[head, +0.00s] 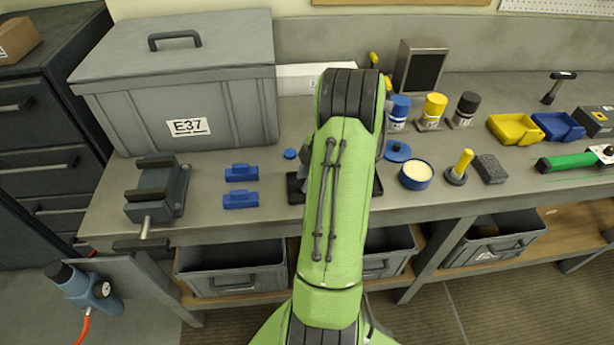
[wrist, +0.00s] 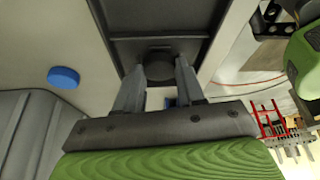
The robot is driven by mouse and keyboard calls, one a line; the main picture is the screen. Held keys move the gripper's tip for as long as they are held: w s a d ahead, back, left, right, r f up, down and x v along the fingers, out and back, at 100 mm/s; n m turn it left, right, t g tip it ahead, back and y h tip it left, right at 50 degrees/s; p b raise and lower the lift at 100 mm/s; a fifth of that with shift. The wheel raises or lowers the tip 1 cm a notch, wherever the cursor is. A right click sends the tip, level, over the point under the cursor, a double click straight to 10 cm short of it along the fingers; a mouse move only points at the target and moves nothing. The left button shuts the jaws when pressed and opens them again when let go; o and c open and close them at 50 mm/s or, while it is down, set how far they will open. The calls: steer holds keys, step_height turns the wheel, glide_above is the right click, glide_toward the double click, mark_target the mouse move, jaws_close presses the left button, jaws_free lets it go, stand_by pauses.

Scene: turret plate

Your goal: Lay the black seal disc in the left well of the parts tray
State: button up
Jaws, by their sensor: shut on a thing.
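The black parts tray (head: 294,188) is on the bench, mostly hidden behind my green arm in the head view. In the wrist view the tray (wrist: 205,20) runs up the picture, with a crosswise divider. My gripper (wrist: 160,72) is shut on the black seal disc (wrist: 158,62), with one finger on each side of it. The disc is over the tray's end compartment below the divider in the wrist view, which appears to be the left well. I cannot tell whether it hovers or touches the well floor. My arm hides the gripper in the head view.
A blue cap (head: 290,153) lies just behind the tray's left end. Two blue blocks (head: 240,200) and a vise (head: 157,190) are to the left, with the large grey E37 box (head: 180,110) behind. A blue tin (head: 415,177) stands right of my arm.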

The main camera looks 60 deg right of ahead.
stand_by(0.3)
steer(key=o, duration=1.1)
steer(key=p+v, duration=0.5)
steer(key=v, duration=1.1)
